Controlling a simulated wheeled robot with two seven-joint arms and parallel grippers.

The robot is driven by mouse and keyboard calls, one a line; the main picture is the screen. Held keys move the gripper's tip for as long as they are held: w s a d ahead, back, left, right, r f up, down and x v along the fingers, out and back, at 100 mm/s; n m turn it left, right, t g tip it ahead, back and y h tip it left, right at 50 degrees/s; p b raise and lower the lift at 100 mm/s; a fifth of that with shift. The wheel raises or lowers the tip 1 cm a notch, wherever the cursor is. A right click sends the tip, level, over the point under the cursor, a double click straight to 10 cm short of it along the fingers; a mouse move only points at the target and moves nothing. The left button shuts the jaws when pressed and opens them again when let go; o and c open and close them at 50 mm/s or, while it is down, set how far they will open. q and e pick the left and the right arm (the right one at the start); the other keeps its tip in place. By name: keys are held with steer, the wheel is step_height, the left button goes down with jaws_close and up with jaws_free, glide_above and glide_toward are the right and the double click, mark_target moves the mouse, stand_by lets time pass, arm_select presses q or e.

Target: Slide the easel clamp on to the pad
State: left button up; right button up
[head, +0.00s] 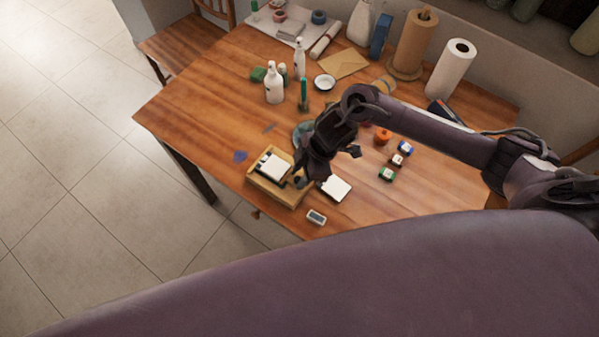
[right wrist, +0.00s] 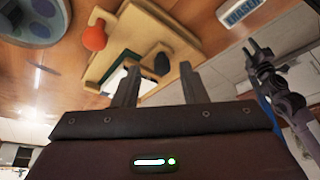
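The wooden easel (head: 283,192) lies low near the table's front edge, with a white pad (head: 273,166) on it. In the right wrist view its wooden frame (right wrist: 187,95) shows beyond the fingers, with a dark knob-like piece (right wrist: 162,63), perhaps the clamp. My right gripper (head: 301,178) is over the easel's right end and hides part of it. In the right wrist view its fingers (right wrist: 160,84) stand apart, with the dark piece showing beyond the gap; contact cannot be told. A dark jointed arm at the right there seems to be my left, its gripper (right wrist: 252,48) unclear.
A white card (head: 336,188) and a small grey device (head: 316,217) lie right of the easel. Small paint jars (head: 387,173) and an orange pot (head: 382,137) stand farther right. Bottles (head: 274,84) and paper rolls (head: 451,68) stand behind. The table's left part is mostly clear.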

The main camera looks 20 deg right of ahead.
steer(key=v, duration=0.7)
steer(key=shift+b, duration=0.3)
steer(key=shift+a, duration=0.2)
